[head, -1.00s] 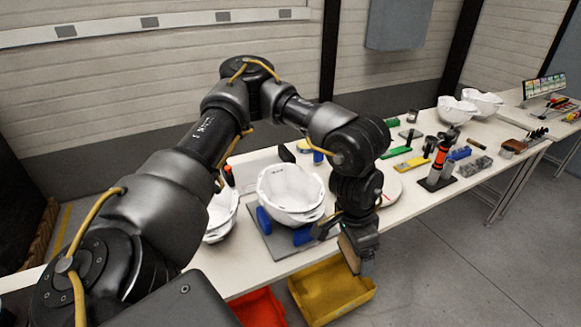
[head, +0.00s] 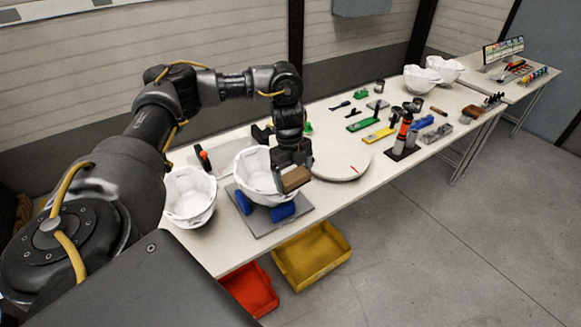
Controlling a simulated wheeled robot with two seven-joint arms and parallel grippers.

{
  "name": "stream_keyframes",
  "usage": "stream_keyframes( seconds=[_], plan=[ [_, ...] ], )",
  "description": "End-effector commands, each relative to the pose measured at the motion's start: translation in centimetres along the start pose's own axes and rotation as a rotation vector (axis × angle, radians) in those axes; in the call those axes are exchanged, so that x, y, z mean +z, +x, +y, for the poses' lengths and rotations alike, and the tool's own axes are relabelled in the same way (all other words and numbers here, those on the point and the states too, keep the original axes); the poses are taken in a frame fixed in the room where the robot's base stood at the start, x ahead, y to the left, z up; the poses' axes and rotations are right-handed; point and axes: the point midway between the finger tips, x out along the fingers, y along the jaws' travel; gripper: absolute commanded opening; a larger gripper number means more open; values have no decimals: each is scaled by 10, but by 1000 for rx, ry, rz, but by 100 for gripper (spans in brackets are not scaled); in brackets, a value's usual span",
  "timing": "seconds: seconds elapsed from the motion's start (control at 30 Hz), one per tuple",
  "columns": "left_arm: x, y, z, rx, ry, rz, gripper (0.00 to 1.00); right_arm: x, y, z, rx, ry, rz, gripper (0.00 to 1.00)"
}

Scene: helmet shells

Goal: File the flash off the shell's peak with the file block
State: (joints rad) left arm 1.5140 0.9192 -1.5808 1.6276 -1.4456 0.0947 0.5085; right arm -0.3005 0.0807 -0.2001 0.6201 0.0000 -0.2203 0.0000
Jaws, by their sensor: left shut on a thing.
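A white helmet shell (head: 257,178) sits open side up on blue supports (head: 283,211) fixed to a grey plate (head: 266,228) on the bench. My left gripper (head: 293,172) is shut on the file block (head: 296,180), a brown block. It holds the block at the right side of the shell, close to its rim. I cannot tell whether the block touches the shell. The flash on the peak is too small to make out. My right gripper is not in view.
Another white shell (head: 188,197) stands left of the plate. A round pale turntable (head: 341,160) lies to the right. Beyond it are several tools and an orange-and-black bottle-like tool (head: 404,135). A yellow bin (head: 312,256) and a red bin (head: 248,290) sit below the bench front.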

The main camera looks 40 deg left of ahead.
Motion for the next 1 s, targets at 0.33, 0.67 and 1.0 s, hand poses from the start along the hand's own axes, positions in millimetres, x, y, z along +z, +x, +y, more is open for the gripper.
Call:
stream_keyframes(
  seconds=[0.33,0.67,1.0],
  plan=[
    [13,-2,3,12,92,0,68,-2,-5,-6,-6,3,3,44],
    [14,-5,4,12,88,2,68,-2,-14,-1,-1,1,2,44],
    [20,36,4,12,90,1,68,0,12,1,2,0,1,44]
  ],
)
